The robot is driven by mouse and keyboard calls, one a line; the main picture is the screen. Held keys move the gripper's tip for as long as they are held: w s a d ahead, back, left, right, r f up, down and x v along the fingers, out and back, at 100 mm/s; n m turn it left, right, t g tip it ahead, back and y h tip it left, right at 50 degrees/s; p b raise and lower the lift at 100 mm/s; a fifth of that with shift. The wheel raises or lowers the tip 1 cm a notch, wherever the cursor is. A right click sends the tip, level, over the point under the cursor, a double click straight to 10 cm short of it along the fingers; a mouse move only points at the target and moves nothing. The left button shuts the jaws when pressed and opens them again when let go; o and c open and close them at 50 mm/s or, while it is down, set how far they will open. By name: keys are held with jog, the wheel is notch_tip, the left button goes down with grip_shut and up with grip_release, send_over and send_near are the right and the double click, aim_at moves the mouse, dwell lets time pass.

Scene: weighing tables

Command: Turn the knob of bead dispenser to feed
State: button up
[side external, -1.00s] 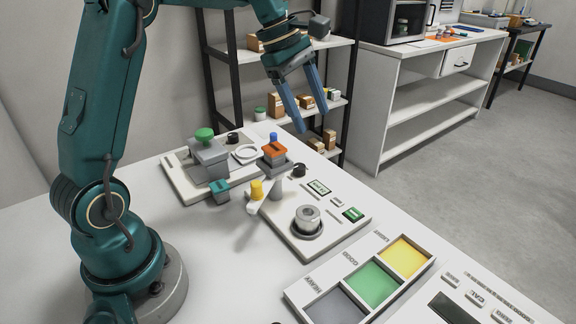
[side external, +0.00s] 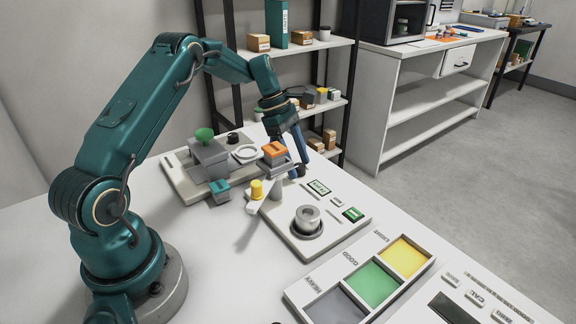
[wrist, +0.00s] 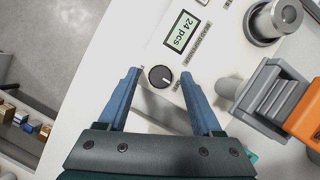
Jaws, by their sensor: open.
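The bead dispenser is a white panel (side external: 345,233) with a small black round knob (wrist: 160,76) bearing a white mark. In the wrist view the knob sits between my gripper's (wrist: 159,75) two blue fingertips, with a gap on each side. The dispenser's display (wrist: 180,33) reads "24 pcs". In the side view my gripper (side external: 302,166) points down at the panel's far corner, open and empty, with the knob partly hidden there.
An orange-topped grey block (side external: 275,150) stands close to the fingers. A metal cup (side external: 308,215) and a yellow-capped lever (side external: 257,190) are nearby. A green-knobbed device (side external: 206,150) stands left; a tray with three coloured compartments (side external: 428,262) is in front. Shelving stands behind the table.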

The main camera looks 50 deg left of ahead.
jog(key=shift+f, duration=0.1)
grip_shut()
jog(key=shift+w+m+g, duration=0.2)
jog(key=shift+m+g, duration=0.6)
jog(key=shift+m, duration=1.4)
jog(key=shift+h, duration=0.3)
grip_release()
